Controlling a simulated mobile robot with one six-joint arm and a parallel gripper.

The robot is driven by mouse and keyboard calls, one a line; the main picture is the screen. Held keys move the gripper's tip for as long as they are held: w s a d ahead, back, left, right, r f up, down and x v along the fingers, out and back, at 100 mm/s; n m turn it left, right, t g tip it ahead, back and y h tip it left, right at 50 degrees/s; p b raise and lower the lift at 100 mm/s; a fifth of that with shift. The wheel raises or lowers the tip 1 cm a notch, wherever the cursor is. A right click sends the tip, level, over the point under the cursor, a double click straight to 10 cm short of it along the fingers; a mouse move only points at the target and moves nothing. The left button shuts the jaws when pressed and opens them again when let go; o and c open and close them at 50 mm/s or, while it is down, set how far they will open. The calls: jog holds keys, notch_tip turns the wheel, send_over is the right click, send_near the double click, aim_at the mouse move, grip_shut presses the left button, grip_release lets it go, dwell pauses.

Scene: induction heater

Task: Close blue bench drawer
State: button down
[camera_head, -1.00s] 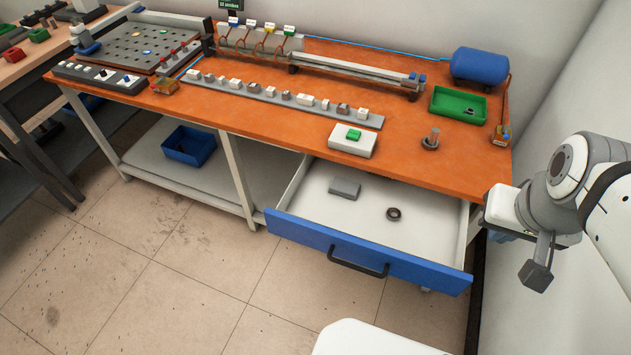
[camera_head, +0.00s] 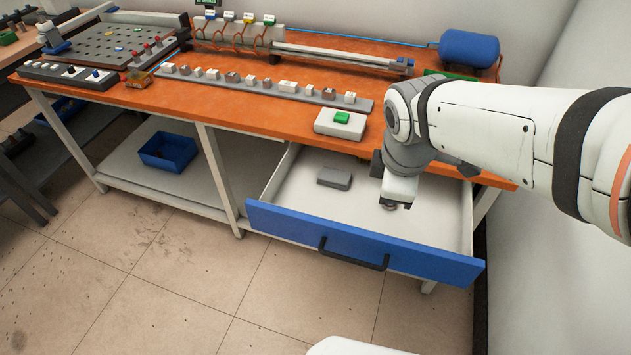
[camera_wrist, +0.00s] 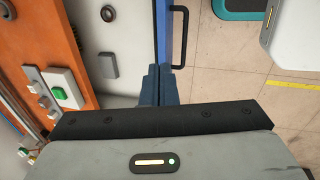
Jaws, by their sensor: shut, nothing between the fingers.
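The blue-fronted bench drawer (camera_head: 360,245) is pulled out, with its white inside (camera_head: 300,183) showing. Its black bar handle (camera_head: 352,258) is on the front panel and also shows in the wrist view (camera_wrist: 184,38). My gripper (camera_head: 396,206) is over the right part of the drawer, behind the front panel as seen in the head view. In the wrist view its shut, empty fingers (camera_wrist: 158,84) line up with the blue front panel (camera_wrist: 160,30), near the handle. I cannot tell whether they touch it.
A grey block (camera_head: 334,178) lies in the drawer. A dark ring (camera_wrist: 108,14) lies there too, mostly hidden in the head view. The orange bench top (camera_head: 230,96) carries a white box with a green button (camera_head: 340,122). The floor (camera_head: 190,270) before the drawer is clear.

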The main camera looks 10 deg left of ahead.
jog(key=a+f+n+b, duration=0.5)
jog(key=a+f+n, duration=0.3)
jog(key=a+f, duration=0.1)
jog(key=n+b, duration=0.8)
jog(key=n, duration=0.1)
send_near(301, 236)
jog(key=s+f, duration=0.4)
jog(key=f, duration=0.2)
jog(key=w, duration=0.4)
jog(key=shift+d, duration=0.35)
